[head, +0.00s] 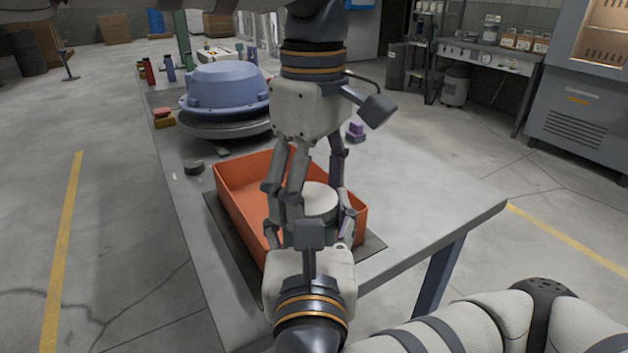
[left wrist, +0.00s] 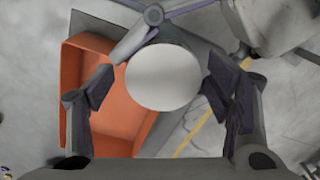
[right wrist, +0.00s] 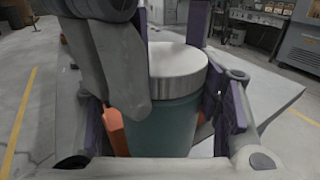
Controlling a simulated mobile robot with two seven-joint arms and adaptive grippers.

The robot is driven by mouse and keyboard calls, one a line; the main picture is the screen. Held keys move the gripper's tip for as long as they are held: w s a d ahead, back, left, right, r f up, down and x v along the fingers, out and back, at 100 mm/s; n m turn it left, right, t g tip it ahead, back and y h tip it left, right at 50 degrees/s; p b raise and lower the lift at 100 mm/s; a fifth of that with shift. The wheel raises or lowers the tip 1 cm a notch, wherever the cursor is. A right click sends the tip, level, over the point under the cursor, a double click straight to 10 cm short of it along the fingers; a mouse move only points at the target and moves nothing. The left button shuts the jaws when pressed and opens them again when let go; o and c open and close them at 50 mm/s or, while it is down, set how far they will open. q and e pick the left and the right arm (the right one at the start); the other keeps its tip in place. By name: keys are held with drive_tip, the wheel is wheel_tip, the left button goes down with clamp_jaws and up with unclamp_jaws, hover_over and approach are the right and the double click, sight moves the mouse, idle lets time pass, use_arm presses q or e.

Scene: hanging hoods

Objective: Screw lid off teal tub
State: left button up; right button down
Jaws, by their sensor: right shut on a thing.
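The teal tub (right wrist: 165,128) stands upright in the right wrist view, with its ribbed white lid (right wrist: 178,72) on top. In the head view the lid (head: 320,201) shows between the two grippers, over the near end of the orange bin, and the tub is mostly hidden. My right gripper (head: 309,218) is shut on the tub's body from the near side. My left gripper (head: 310,180) points down from above and is open. In the left wrist view the round lid (left wrist: 163,77) lies between its fingers, with a gap on both sides.
The orange bin (head: 236,212) sits on a dark mat (head: 374,246) on the grey table (head: 440,200). A blue hood (head: 226,88) stands behind it, and a dark puck (head: 194,167) lies to the left. The table's right part is clear.

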use_arm(q)
drive_tip(key=c, duration=1.1)
drive_tip(key=n, duration=0.4)
drive_tip(key=shift+w+n, duration=0.15)
drive_tip(key=shift+n, duration=0.15)
drive_tip(key=n, duration=0.5)
drive_tip(key=shift+w+r+n, duration=0.1)
drive_tip(key=shift+w+n, duration=0.05)
drive_tip(key=shift+n, duration=0.25)
